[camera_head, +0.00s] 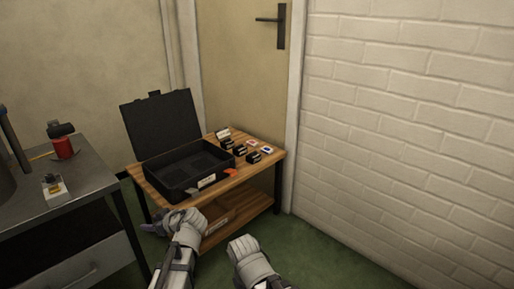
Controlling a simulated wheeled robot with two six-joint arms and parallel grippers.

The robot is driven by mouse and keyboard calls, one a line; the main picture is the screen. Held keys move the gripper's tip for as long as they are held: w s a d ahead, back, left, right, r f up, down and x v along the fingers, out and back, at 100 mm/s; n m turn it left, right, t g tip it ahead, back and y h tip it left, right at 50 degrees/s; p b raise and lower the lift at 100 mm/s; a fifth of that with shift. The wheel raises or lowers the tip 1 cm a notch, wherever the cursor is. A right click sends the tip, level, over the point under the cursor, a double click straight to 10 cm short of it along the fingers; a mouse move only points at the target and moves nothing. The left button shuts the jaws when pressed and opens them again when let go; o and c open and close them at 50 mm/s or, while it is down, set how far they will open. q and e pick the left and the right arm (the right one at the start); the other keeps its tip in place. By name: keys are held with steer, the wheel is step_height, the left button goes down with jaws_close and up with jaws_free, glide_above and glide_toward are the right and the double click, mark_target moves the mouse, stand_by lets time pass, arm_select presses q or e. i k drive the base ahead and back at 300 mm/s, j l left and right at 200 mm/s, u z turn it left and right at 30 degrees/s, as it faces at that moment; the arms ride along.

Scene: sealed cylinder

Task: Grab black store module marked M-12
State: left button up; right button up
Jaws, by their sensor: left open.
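Several small black modules stand on the right part of the low wooden table, among them a left one (228,144), a middle one (240,150) and a front one (254,157). Their markings are too small to read, so I cannot tell which is M-12. An open black case (173,187) with its lid raised stands left of them, and its inside looks empty. My left gripper (154,224) is open and empty, low in front of the table's left front corner, apart from the modules.
A metal workbench (88,183) with a red can (62,147) stands left. A white brick wall (410,110) bounds the right. Green floor is clear at right front.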

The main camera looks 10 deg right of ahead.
mark_target(240, 150)
steer(key=i+l+z, duration=0.4)
steer(key=i+l, duration=0.25)
steer(key=i+j, duration=0.1)
steer(key=i, duration=0.65)
steer(key=i+j, duration=0.1)
steer(key=i+j+z, duration=0.1)
steer(key=j, duration=0.25)
